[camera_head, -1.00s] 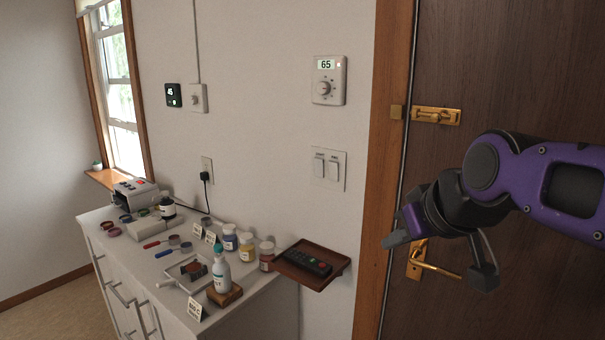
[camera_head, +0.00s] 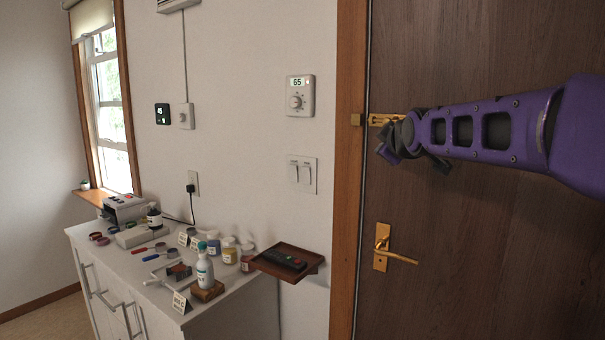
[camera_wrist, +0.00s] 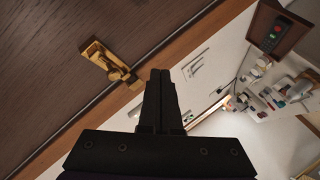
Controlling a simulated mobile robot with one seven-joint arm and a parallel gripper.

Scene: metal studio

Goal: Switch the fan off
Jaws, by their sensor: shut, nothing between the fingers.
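A white double switch plate (camera_head: 302,174) is on the wall left of the door frame, below the thermostat. It has two rockers side by side; their labels are too small to read. In the wrist view the plate (camera_wrist: 196,63) is ahead, a little right of my fingertips. My gripper (camera_head: 392,150) is in front of the door near the brass latch, right of the plate and apart from it. In the wrist view its fingers (camera_wrist: 160,76) are together and empty. No fan is clearly in view.
The thermostat (camera_head: 300,95) reads 65. A brass latch (camera_head: 384,119) and a door handle (camera_head: 388,249) stick out from the door. A brown shelf (camera_head: 310,266) with a remote (camera_head: 283,259) juts out below the switches. A cluttered white cabinet (camera_head: 240,292) stands left. The wall around the plate is clear.

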